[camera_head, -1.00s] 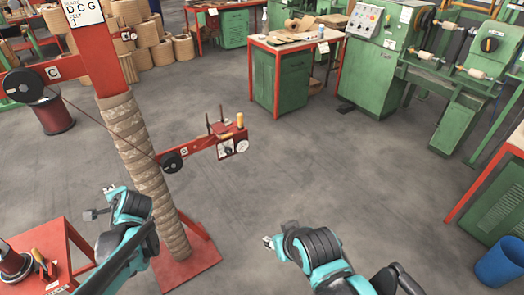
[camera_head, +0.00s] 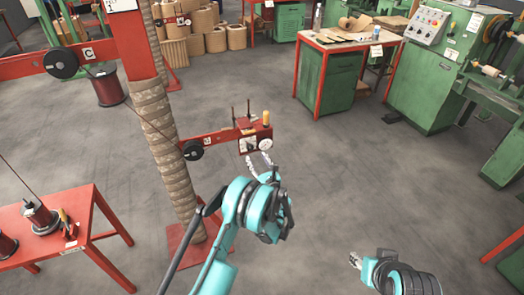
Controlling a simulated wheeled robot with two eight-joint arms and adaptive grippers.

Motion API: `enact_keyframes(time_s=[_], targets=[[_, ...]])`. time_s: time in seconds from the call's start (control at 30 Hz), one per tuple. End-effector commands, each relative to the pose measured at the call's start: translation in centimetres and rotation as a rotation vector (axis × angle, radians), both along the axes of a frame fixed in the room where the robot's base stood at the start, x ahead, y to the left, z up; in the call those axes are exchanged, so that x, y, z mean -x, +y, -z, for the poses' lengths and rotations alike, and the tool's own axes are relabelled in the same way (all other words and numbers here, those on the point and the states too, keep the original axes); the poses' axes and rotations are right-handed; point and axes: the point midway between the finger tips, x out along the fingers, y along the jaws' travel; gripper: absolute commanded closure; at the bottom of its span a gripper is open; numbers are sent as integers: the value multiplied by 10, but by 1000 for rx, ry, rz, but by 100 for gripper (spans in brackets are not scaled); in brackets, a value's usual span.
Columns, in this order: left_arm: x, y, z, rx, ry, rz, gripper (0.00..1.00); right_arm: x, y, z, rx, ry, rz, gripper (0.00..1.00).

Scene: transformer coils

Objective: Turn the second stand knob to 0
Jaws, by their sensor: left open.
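A red stand (camera_head: 185,235) with a post wrapped in tan rope (camera_head: 160,120) stands left of the middle. A red arm juts right from it to a small red box (camera_head: 260,128) with pegs on top. The box's front carries a white dial plate (camera_head: 248,144) and a dark knob (camera_head: 264,144), whose setting is too small to read. My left gripper (camera_head: 262,162) is open and empty, just below the box front; contact cannot be told. My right gripper (camera_head: 355,260) is low at the right, far from the box, its jaws too small to judge.
A black pulley (camera_head: 193,150) sits on the stand's arm. A red table (camera_head: 85,225) with wire spools is at the left. A green cabinet bench (camera_head: 325,75) and green machines (camera_head: 425,85) stand at the back right. The grey floor between is clear.

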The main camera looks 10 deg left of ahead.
Motion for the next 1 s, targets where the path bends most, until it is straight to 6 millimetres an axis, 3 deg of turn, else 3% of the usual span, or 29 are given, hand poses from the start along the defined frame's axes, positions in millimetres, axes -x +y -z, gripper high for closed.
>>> enact_keyframes(time_s=[0.4,0.77,0.93,1.0], targets=[[-51,35,1,5,-1,-1,52,0,0,20,0,0,0,60],[-56,38,0,5,-1,0,52,0,0,21,0,0,0,60],[-56,38,0,6,-2,0,96,0,0,21,0,0,0,60],[-56,38,0,6,-2,0,100,0,0,21,0,0,0,60]])
